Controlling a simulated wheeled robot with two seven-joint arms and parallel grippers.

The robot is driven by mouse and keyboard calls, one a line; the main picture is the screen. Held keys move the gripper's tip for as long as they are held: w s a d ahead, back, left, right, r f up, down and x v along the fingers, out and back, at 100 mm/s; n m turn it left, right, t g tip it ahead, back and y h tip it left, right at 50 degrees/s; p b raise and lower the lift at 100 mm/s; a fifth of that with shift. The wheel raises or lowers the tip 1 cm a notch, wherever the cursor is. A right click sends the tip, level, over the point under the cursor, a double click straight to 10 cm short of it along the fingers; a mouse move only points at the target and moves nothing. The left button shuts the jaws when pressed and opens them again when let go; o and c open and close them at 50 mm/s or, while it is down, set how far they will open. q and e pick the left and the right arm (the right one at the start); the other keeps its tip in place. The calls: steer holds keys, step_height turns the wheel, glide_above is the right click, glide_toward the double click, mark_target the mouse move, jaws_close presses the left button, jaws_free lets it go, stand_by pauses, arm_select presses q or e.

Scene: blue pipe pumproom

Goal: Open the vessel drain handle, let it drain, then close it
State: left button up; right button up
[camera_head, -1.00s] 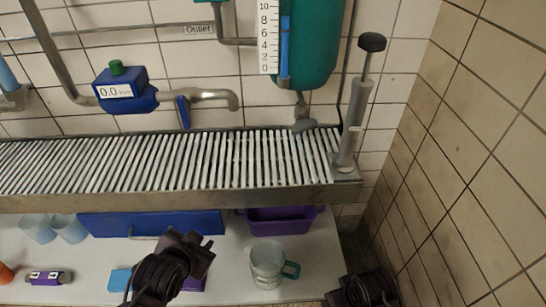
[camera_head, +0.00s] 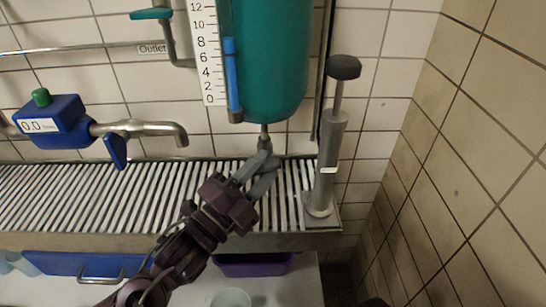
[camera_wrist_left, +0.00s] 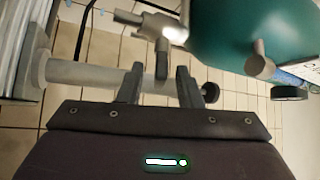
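The teal vessel (camera_head: 265,65) hangs on the wall with its drain outlet (camera_head: 264,140) underneath. My left gripper (camera_head: 264,168) is just below the outlet. In the left wrist view the grey drain handle (camera_wrist_left: 162,58) hangs from the metal valve (camera_wrist_left: 160,28). Its end lies between the open fingers of my left gripper (camera_wrist_left: 158,82), with a visible gap on each side. My right gripper is not in view.
A slatted metal grate (camera_head: 110,195) runs below the vessel. A grey hand pump (camera_head: 327,160) stands close on the right. A blue meter (camera_head: 55,125) with a tap (camera_head: 155,129) and blue lever (camera_head: 116,151) is at left. The tiled side wall (camera_head: 470,150) bounds the right.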

mark_target(274, 158)
arm_select(q)
steer(key=shift+x, duration=1.5)
jaws_close()
steer(key=shift+f, duration=0.1)
